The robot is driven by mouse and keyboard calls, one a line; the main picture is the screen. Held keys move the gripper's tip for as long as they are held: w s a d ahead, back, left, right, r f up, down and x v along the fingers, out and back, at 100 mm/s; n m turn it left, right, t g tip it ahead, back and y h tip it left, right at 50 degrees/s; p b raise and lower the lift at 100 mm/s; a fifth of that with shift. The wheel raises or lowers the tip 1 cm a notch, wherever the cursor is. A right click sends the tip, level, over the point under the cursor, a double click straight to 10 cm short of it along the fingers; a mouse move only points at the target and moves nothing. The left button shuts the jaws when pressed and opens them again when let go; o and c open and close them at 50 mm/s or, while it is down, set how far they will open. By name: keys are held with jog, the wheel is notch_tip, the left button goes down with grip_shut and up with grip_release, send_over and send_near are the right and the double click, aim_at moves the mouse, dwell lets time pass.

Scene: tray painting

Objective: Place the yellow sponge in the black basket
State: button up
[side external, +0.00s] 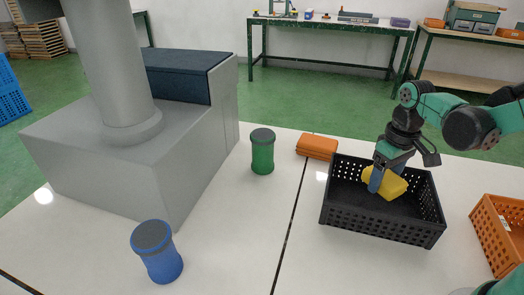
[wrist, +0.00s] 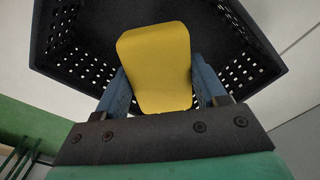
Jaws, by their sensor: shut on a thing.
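The yellow sponge (side external: 386,183) is inside the outline of the black basket (side external: 383,224) in the side external view. My gripper (side external: 376,184) reaches down into the basket and is shut on the sponge, with a blue finger in front of it. In the wrist view the yellow sponge (wrist: 157,66) sits between the two blue fingers of my gripper (wrist: 160,88). The perforated walls of the black basket (wrist: 75,50) surround it there. Whether the sponge touches the basket floor I cannot tell.
A green canister (side external: 262,151) and a blue canister (side external: 157,251) stand on the white table (side external: 235,230). An orange basket (side external: 497,235) is close on the right. The table's middle is clear.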

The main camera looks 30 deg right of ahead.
aim_at(373, 207)
jog(key=shift+f, duration=2.85)
jog(key=shift+f, duration=0.15)
jog(key=o, duration=1.2)
notch_tip(373, 207, up, 12)
jog(key=shift+r, duration=0.1)
jog(key=shift+a+r, duration=0.1)
jog(key=shift+a, duration=0.15)
jog(key=a+t, duration=0.6)
jog(key=t, duration=0.1)
jog(key=shift+s+a+r, duration=0.1)
jog(key=shift+s+r, duration=0.25)
jog(key=shift+r, duration=0.05)
